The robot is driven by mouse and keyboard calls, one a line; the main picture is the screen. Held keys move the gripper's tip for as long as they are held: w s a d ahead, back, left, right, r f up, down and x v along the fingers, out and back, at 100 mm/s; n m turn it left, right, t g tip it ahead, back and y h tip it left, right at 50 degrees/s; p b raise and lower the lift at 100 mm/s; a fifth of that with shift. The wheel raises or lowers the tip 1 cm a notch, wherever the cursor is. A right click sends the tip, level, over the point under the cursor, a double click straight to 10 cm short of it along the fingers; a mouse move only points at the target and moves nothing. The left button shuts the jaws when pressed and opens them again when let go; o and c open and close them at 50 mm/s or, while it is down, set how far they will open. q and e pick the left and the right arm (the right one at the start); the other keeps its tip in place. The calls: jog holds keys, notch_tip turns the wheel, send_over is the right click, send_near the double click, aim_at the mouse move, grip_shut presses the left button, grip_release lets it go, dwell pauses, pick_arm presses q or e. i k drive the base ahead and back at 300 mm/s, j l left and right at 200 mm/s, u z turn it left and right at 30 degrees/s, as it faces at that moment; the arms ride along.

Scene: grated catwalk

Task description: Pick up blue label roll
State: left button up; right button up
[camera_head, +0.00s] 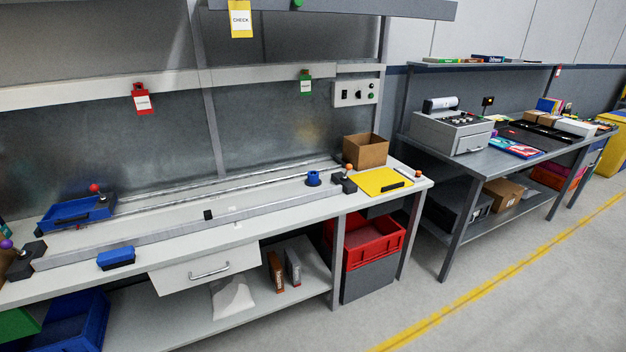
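A small round blue piece (313,179), which looks like the blue label roll, stands near the right end of the long rail on the light workbench (230,232). A black block with an orange knob (348,184) is just to its right. It is too small to read any label. Neither my left nor my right gripper is in view.
On the bench are a blue tray (72,216), a blue block (116,258), a cardboard box (366,151) and a yellow panel (382,182). A drawer (205,270) sticks out in front. A red crate (372,243) is below. Floor (470,290) at lower right is clear.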

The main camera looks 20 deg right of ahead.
aim_at(312, 179)
jog(key=i+l, duration=0.2)
jog(key=i+l+u, duration=0.15)
jog(key=l, duration=0.3)
jog(key=i+l, duration=0.2)
jog(key=i+l+u, duration=0.1)
jog(key=l, duration=0.35)
jog(key=i+l, duration=0.2)
jog(key=l, duration=0.15)
jog(key=i+l+u, duration=0.15)
jog(key=l, duration=0.2)
